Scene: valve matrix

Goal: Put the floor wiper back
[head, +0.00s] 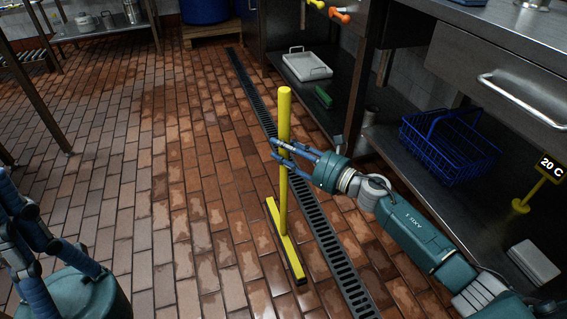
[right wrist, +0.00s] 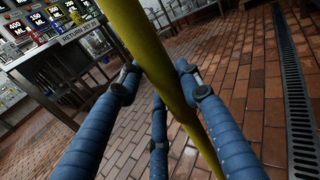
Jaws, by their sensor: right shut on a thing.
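The yellow floor wiper (head: 284,125) stands nearly upright in the middle of the head view, with its long yellow head (head: 284,240) low over the brick floor beside the drain. I cannot tell whether the head touches the floor. My right gripper (head: 280,148) is shut on the wiper's handle at about mid-height. In the right wrist view the yellow handle (right wrist: 160,60) runs between my blue fingers. My left gripper (head: 45,240) is at the lower left edge of the head view, partly cut off, with nothing seen in it.
A dark drain grate (head: 325,235) runs along the floor. A white tray (head: 306,66) lies on a shelf farther back. The floor at left is clear.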

